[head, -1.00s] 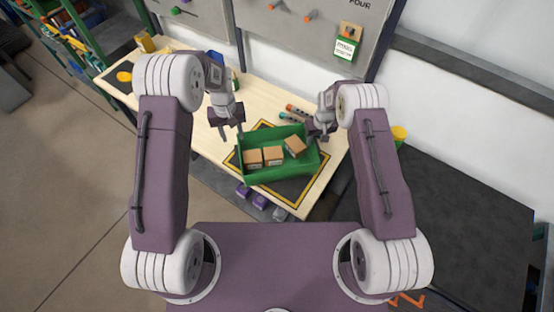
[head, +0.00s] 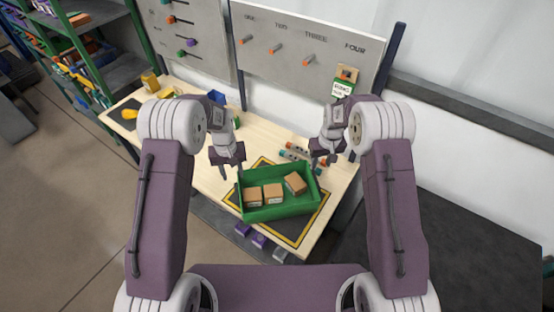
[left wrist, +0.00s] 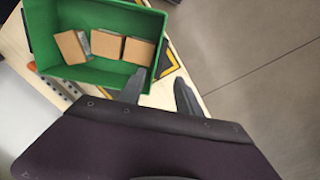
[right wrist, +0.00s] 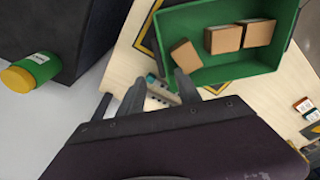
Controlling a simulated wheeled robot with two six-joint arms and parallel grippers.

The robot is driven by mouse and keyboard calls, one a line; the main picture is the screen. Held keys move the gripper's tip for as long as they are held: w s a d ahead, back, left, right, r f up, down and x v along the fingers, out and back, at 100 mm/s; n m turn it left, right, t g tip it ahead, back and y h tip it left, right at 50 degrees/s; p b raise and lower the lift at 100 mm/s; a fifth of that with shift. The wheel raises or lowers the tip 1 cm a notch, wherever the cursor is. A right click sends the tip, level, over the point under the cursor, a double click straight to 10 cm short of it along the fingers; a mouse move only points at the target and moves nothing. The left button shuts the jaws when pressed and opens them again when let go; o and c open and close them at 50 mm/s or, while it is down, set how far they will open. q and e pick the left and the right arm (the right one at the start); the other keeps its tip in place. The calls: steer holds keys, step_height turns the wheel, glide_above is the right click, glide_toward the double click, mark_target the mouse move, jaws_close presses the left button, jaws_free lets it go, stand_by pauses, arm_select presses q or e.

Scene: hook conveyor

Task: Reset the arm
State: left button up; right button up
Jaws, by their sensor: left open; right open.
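My left gripper (head: 227,168) is open and empty in the head view, just off the left end of the green bin. In the left wrist view its two fingers (left wrist: 158,92) are apart, beside the bin wall. My right gripper (head: 324,162) is open and empty above the bin's right end. Its fingers (right wrist: 160,90) show apart in the right wrist view. Both arms reach forward from my body. The green bin (head: 282,212) stands on the mat and holds three brown boxes (head: 295,183), two side by side and one apart and turned.
The wooden table (head: 200,125) carries a black mat with a yellow border (head: 318,222). A pegboard panel (head: 300,40) with hooks stands behind. A green shelf (head: 110,60) is at the left. A dark surface (head: 470,240) lies at the right. A yellow-lidded green jar (right wrist: 30,72) shows in the right wrist view.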

arm_select(q)
steer(key=s+a+f+m+b, duration=0.1)
steer(key=s+f+b, duration=0.1)
steer(key=s+b, duration=0.5)
steer(key=s+a+f+m+t+b, duration=0.1)
steer(key=s+b, duration=0.5)
steer(key=s, duration=0.7)
steer(key=shift+s+a+f+b, duration=0.3)
steer(key=shift+f+b, duration=0.1)
steer(key=shift+f, duration=0.15)
arm_select(e)
steer(key=s+d+f+m, duration=0.1)
steer(key=s+f, duration=0.1)
steer(key=s, duration=1)
steer(key=s+d+f+m, duration=0.1)
steer(key=s+f, duration=0.1)
steer(key=s, duration=1.1)
arm_select(q)
steer(key=shift+w, duration=0.15)
arm_select(e)
steer(key=shift+w+d+f, duration=0.1)
steer(key=shift+w+f, duration=0.05)
